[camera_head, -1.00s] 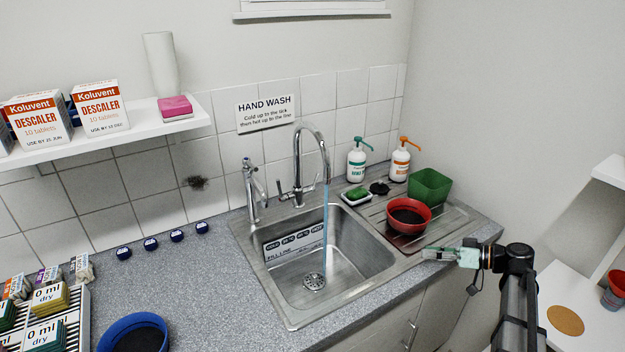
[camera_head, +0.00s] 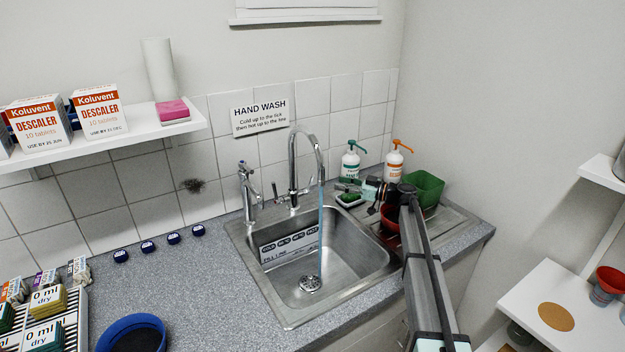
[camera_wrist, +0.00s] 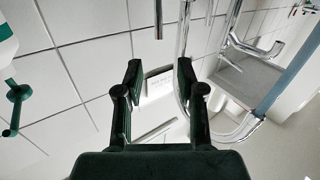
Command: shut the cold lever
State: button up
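The chrome swan-neck tap (camera_head: 293,165) stands behind the sink, and a blue-tinted stream of water (camera_head: 321,235) runs from its spout. A small lever (camera_head: 276,192) shows at the left of its base. No hot or cold marking is readable, so I cannot tell which lever is cold. My gripper (camera_head: 343,185) is over the back right of the sink area, to the right of the tap and apart from it. In the wrist view my gripper (camera_wrist: 160,88) is open with nothing held. Chrome tap parts (camera_wrist: 258,48) and the stream (camera_wrist: 288,78) show beyond its fingers.
A second, smaller tap (camera_head: 249,190) stands left of the swan-neck. Soap bottles (camera_head: 351,163), a green sponge (camera_head: 347,199), a red bowl (camera_head: 389,222) and a green tub (camera_head: 427,187) crowd the right side near my arm. The steel sink (camera_head: 285,279) is open below.

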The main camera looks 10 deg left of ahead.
aim_at(312, 179)
jog(key=shift+f+p+x, duration=0.2)
jog(key=shift+p+x, duration=0.55)
jog(key=shift+x, duration=1.35)
jog(key=shift+f+p+x, duration=0.2)
jog(key=shift+p+x, duration=0.55)
jog(key=shift+x, duration=1.3)
jog(key=shift+f+p+x, duration=0.25)
jog(key=shift+p+x, duration=0.5)
jog(key=shift+x, duration=1.35)
jog(key=shift+w+d, duration=0.1)
jog(key=shift+w, duration=0.05)
grip_shut()
